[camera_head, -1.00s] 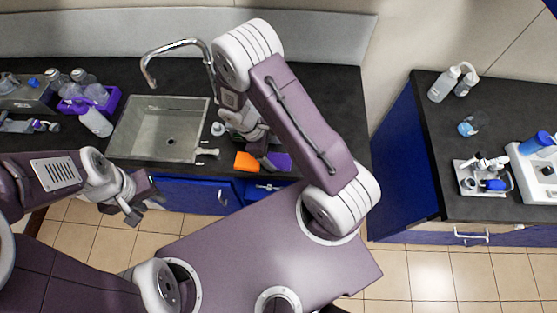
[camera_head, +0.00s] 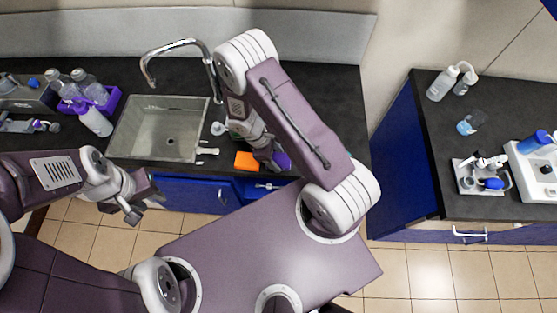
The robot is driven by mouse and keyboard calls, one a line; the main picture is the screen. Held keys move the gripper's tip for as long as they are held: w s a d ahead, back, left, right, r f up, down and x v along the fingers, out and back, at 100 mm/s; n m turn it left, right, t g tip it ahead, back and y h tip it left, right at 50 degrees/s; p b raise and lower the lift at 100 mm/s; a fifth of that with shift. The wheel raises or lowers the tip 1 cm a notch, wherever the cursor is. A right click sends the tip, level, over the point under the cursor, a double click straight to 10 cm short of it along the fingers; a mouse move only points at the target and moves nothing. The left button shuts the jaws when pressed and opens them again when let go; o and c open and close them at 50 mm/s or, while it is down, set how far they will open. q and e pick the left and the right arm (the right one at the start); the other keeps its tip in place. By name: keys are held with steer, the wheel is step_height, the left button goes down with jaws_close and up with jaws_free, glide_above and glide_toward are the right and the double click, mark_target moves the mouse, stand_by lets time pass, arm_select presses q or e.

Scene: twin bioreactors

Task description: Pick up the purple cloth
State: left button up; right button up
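The purple cloth (camera_head: 284,161) lies on the dark counter at its front edge, right of an orange cloth (camera_head: 246,161). My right gripper (camera_head: 274,163) is over the purple cloth's left part and hides some of it. Whether its fingers touch the cloth, and how far they are apart, I cannot tell. My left gripper (camera_head: 144,206) is open and empty in the air in front of the counter, below the sink in the picture.
The sink (camera_head: 160,128) with its tap (camera_head: 178,46) lies left of my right arm. A purple crate (camera_head: 108,101) with bottles stands further left. A separate counter (camera_head: 440,150) with bottles and lab items stands at right, across a gap.

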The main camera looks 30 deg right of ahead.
mark_target(277, 159)
steer(key=c, duration=0.3)
steer(key=shift+r, duration=0.15)
steer(key=shift+r, duration=0.15)
step_height(277, 159, up, 4)
steer(key=s+d+r+b, duration=0.1)
steer(key=s+d+r, duration=0.4)
steer(key=s, duration=0.5)
steer(key=shift+s+d+r+b, duration=0.15)
steer(key=shift+d+r+b, duration=0.2)
steer(key=shift+r, duration=0.55)
steer(key=o, duration=0.7)
steer(key=c, duration=0.6)
steer(key=shift+o, duration=0.2)
